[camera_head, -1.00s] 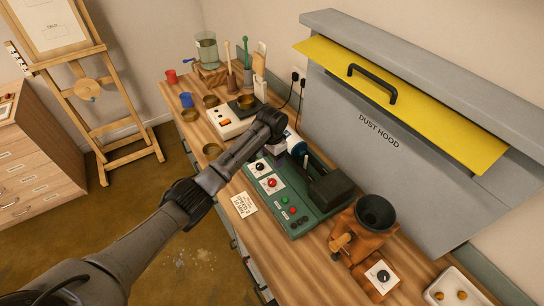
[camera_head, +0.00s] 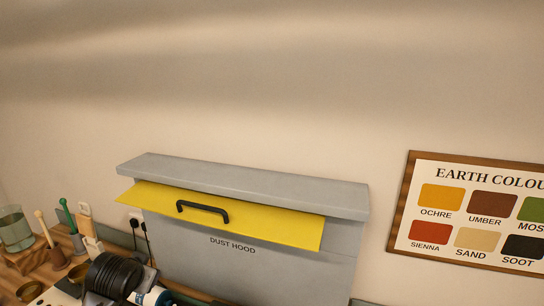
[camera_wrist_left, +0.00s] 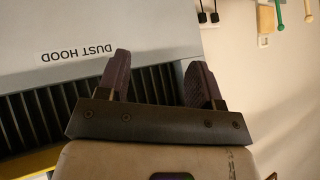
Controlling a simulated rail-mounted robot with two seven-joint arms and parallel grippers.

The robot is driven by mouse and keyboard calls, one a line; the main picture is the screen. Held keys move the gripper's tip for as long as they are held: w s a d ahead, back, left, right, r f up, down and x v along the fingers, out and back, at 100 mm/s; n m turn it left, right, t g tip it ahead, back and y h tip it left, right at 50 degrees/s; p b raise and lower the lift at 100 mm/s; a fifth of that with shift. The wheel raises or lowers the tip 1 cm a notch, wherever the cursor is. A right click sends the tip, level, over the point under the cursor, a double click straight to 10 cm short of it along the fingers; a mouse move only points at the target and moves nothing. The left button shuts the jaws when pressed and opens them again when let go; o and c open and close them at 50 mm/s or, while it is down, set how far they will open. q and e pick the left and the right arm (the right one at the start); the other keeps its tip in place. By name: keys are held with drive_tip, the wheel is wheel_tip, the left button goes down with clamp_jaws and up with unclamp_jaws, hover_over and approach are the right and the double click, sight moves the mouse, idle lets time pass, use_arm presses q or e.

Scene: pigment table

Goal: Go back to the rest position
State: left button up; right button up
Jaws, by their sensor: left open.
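My left gripper (camera_wrist_left: 160,72) shows in the left wrist view with its two dark fingers spread apart and nothing between them. The grey dust hood (camera_wrist_left: 110,25) lies beyond the fingers, its lettering upside down in that view. In the head view, a black ribbed part of my left arm shows at the bottom left, in front of the bench; the gripper's fingers cannot be made out there. My right gripper is in neither view.
The dust hood (camera_head: 270,262) with its yellow panel (camera_head: 275,228) and black handle (camera_head: 203,209) stands against the wall. Left of it are a glass jar (camera_head: 14,230) and tools on the bench. An earth colours chart (camera_head: 475,215) hangs at right.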

use_arm(q)
drive_tip(key=s+d+t, duration=0.2)
drive_tip(key=s+d, duration=0.3)
drive_tip(key=s, duration=0.2)
drive_tip(key=s+d+f+g+h, duration=0.1)
drive_tip(key=s+d+f+g, duration=0.1)
drive_tip(key=s+f, duration=0.85)
drive_tip(key=s+d+f+g+h, duration=0.1)
drive_tip(key=s+d+f+g, duration=0.15)
drive_tip(key=s+f, duration=0.8)
drive_tip(key=s+d+f+g+h, duration=0.1)
drive_tip(key=s+f+g, duration=0.35)
drive_tip(key=s, duration=1.15)
wheel_tip(320, 180, up, 15)
drive_tip(key=t+p, duration=0.2)
drive_tip(key=p, duration=1.4)
drive_tip(key=shift+d+f, duration=0.1)
